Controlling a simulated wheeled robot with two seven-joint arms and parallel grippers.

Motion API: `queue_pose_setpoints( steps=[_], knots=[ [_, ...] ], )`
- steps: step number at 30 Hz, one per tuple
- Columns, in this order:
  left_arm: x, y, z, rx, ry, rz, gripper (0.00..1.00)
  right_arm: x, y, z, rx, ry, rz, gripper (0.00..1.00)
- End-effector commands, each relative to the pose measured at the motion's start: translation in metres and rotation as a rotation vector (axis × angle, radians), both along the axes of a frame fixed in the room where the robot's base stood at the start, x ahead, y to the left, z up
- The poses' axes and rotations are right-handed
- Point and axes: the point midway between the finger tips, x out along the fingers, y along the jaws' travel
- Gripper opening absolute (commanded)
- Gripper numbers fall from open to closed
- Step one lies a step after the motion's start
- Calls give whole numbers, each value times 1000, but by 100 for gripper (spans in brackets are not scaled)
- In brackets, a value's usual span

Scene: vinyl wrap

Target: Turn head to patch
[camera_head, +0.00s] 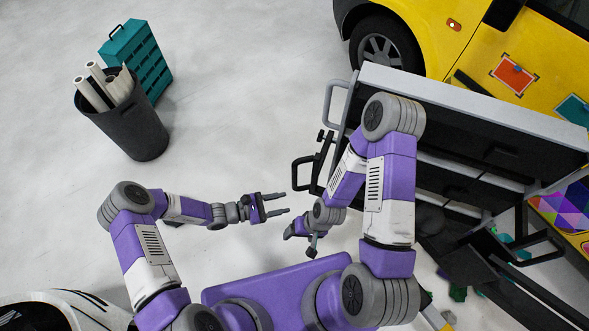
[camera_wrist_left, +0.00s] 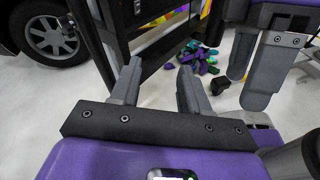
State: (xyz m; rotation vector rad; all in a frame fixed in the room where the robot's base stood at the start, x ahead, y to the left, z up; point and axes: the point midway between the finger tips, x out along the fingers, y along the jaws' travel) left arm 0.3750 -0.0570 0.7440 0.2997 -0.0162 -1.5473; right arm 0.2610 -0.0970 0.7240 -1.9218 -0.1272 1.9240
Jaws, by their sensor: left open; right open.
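An orange-red rectangular patch (camera_head: 513,75) with dark corner marks is on the yellow car (camera_head: 440,35) at the upper right of the head view. A teal patch (camera_head: 574,109) shows at the right edge, partly cut off. My left gripper (camera_head: 284,203) is open and empty in the middle of the head view, far from the patches. It also shows open in the left wrist view (camera_wrist_left: 158,72). My right gripper (camera_head: 301,243) is open just below it; its fingers also show at the right of the left wrist view (camera_wrist_left: 253,70).
A dark workbench with a grey top (camera_head: 470,105) stands between my arms and the car. A black bin (camera_head: 135,130) with white rolls and a teal drawer cabinet (camera_head: 150,60) stand upper left. Colored scraps (camera_wrist_left: 200,58) lie on the floor. Floor at left is mostly clear.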

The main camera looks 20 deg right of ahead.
Motion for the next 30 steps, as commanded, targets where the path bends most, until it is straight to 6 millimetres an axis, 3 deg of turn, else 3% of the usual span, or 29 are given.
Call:
queue_pose_setpoints(
  steps=[4, 9, 14, 24, 30],
  knots=[
    [39, -10, 2, -121, 108, 184, 46, 0, 0, -3, 0, -1, 0, 80],
    [66, -9, 4, -200, 159, 311, 46, 0, 0, -3, 0, -1, 0, 80],
    [76, -19, 5, -217, 167, 338, 46, 0, 0, -5, 0, -1, 0, 80],
    [92, -68, 5, -215, 166, 336, 46, 0, 0, -10, 0, -1, 0, 80],
    [97, -79, 6, -215, 167, 336, 46, 0, 0, -11, 0, -1, 0, 80]
  ],
)
